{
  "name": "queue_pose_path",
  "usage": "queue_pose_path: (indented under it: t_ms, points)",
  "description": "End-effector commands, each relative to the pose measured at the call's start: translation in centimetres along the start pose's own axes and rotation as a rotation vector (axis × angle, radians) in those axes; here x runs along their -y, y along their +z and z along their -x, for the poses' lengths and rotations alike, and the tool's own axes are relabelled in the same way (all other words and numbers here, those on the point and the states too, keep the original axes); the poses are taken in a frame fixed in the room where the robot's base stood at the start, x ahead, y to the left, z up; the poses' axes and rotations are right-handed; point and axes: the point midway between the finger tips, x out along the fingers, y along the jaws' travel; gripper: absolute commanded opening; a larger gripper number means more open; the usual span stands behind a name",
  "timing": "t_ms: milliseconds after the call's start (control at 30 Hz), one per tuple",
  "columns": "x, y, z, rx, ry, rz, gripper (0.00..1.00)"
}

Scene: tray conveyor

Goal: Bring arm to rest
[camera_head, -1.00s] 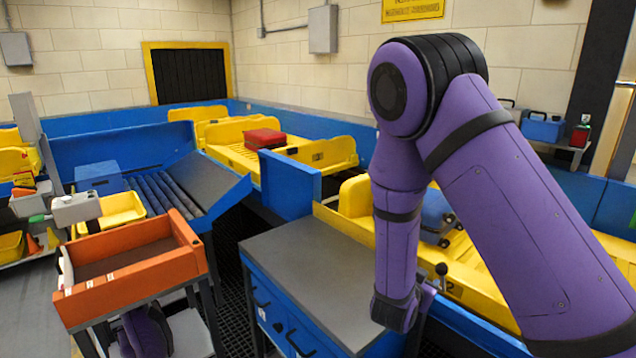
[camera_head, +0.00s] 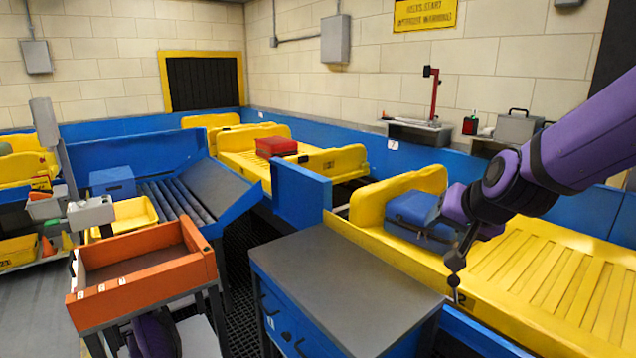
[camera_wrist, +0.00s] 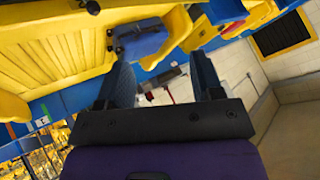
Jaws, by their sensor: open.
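My purple arm reaches in from the right edge in the head view, its wrist raised beside the blue suitcase (camera_head: 412,210). My gripper (camera_wrist: 163,75) is open in the wrist view, with two dark fingers standing apart and nothing held between them. Its fingertips cannot be made out in the head view. The suitcase lies on a yellow tray (camera_head: 530,270) on the conveyor and also shows beyond the left finger in the wrist view (camera_wrist: 143,42). I cannot tell whether the wrist touches the suitcase or only overlaps it in the picture.
A grey-topped blue cabinet (camera_head: 335,285) stands in front, its top bare. An orange tray (camera_head: 140,285) stands on a stand at left. A red case (camera_head: 276,147) lies on a farther yellow tray. A grey case (camera_head: 518,126) sits at the back.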

Motion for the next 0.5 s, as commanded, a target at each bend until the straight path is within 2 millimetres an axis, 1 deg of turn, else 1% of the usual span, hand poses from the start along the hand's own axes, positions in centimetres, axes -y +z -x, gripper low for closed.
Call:
queue_pose_path:
  t_ms: [33,167,200,267,300,500]
  points:
    - [-0.1,0.0,1.8,0.012,-0.010,0.024,0.61]
    - [-0.7,0.9,6.0,0.067,-0.015,0.106,0.61]
    - [-1.0,1.3,7.2,0.084,-0.012,0.131,0.61]
    - [-1.6,1.9,9.1,0.107,-0.004,0.170,0.61]
    - [-2.0,2.4,10.3,0.123,0.004,0.195,0.61]
    - [-4.5,4.9,16.3,0.190,0.075,0.310,0.61]
